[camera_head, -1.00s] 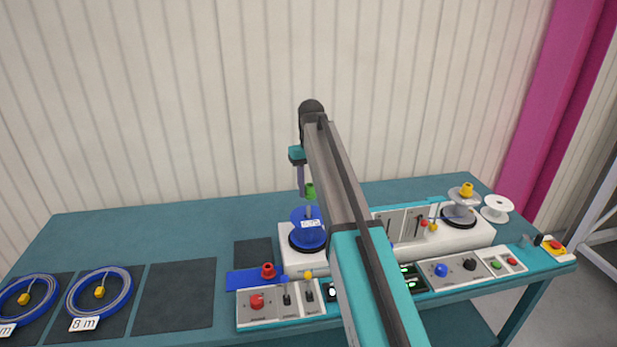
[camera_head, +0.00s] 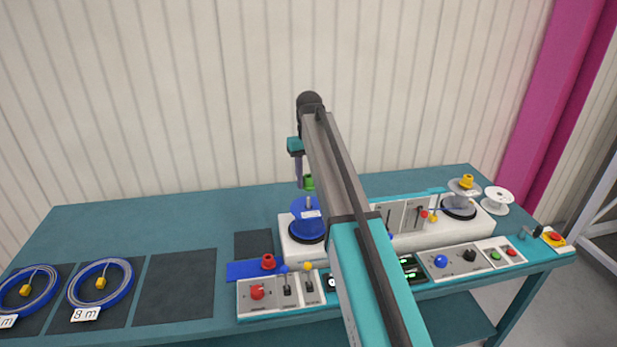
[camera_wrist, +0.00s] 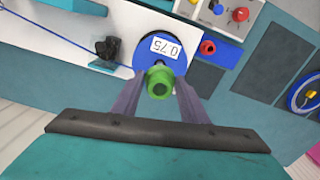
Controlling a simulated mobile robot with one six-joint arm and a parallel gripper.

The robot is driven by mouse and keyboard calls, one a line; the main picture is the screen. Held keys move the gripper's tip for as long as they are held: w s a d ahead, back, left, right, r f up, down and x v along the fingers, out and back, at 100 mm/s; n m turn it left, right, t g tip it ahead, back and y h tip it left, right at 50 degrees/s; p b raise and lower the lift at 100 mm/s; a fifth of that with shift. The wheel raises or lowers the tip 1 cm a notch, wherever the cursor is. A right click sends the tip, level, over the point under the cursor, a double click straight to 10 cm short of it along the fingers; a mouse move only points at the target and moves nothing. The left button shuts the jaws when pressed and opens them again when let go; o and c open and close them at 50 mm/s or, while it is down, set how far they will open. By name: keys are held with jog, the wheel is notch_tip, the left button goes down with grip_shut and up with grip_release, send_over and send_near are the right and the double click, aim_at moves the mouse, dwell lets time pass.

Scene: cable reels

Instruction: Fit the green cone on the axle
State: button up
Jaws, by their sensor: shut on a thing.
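The green cone (camera_head: 309,183) is held in my gripper (camera_head: 302,180), above the blue reel (camera_head: 308,217) on the left machine. In the wrist view the green cone (camera_wrist: 159,82) sits between the two fingers of my gripper (camera_wrist: 157,88). In the head view a short light piece of the axle (camera_head: 309,202) shows between the cone and the reel. The cone looks apart from the reel. Whether the axle's tip is inside the cone cannot be told.
A white spool (camera_head: 497,199) lies at the far right. Control panels (camera_head: 283,288) line the front. Blue cable coils (camera_head: 102,286) lie on dark mats at left.

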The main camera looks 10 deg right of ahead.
aim_at(309, 198)
jog(key=shift+f+b, duration=0.7)
jog(key=shift+f, duration=0.7)
jog(key=shift+f, duration=2.3)
dwell(1.6)
jog(key=o, duration=1.5)
jog(key=shift+c, duration=0.2)
jog(key=shift+r, duration=0.15)
jog(key=shift+r+p, duration=1.95)
jog(key=shift+r, duration=1.95)
